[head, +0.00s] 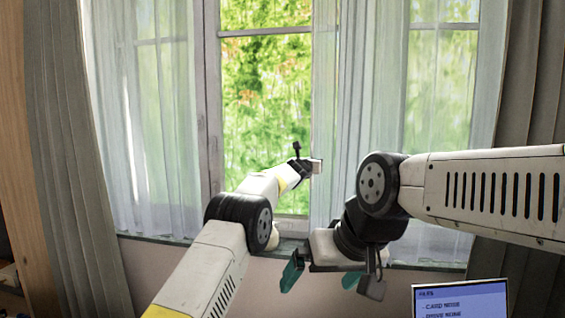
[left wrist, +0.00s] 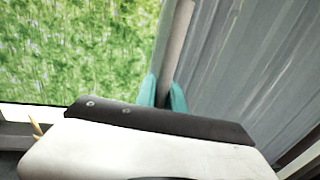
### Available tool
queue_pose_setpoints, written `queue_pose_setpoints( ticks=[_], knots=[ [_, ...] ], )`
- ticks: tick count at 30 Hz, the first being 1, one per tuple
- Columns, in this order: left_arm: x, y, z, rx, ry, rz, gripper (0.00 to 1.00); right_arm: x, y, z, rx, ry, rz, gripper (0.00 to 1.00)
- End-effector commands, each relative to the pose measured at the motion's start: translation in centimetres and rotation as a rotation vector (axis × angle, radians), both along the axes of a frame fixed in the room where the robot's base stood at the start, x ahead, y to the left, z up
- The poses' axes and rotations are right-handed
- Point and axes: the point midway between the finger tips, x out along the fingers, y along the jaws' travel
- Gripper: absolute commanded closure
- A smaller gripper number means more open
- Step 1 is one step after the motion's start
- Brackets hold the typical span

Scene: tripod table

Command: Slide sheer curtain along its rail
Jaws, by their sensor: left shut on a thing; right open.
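A sheer white curtain hangs in two panels before the window. The right panel (head: 345,90) hangs in folds right of centre, and the left panel (head: 150,130) covers the left side. My left gripper (head: 316,166) is at the right panel's inner edge. In the left wrist view, its teal fingers (left wrist: 164,92) are shut on that edge, and the sheer curtain (left wrist: 240,60) spreads to the right. My right gripper (head: 321,278) is open and empty, low in front of the sill, apart from the curtain. The rail is out of view.
Dark grey drapes hang at the left (head: 65,130) and right (head: 535,90). The window (head: 265,90) shows bare glass between the sheer panels. A sill (head: 170,239) runs beneath. A screen (head: 460,298) stands at the lower right.

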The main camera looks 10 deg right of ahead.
Motion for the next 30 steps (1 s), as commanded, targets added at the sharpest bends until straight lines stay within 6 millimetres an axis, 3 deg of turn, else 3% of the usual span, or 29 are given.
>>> queue_pose_setpoints(
  ticks=[3,9,24,25,27,30],
  knots=[
    [-0.9,-2.6,-0.1,0.0,-0.001,-0.003,1.0,0.0,0.0,0.0,0.0,0.0,0.0,0.0],
    [-1.7,-4.7,-0.1,-0.001,0.001,-0.001,1.0,0.0,0.0,0.0,0.0,0.0,0.0,0.0],
    [-1.9,-5.4,0.0,-0.001,0.001,0.001,1.0,0.0,0.0,0.0,0.0,0.0,0.0,0.0],
    [-1.9,-5.4,0.0,-0.001,0.001,0.001,0.83,0.0,0.0,0.0,0.0,0.0,0.0,0.0],
    [-1.9,-5.4,0.0,-0.001,0.001,0.001,0.69,0.0,0.0,0.0,0.0,0.0,0.0,0.0],
    [-1.9,-5.3,0.0,-0.001,0.001,0.001,0.65,0.0,0.0,0.0,0.0,0.0,0.0,0.0]
  ],
)
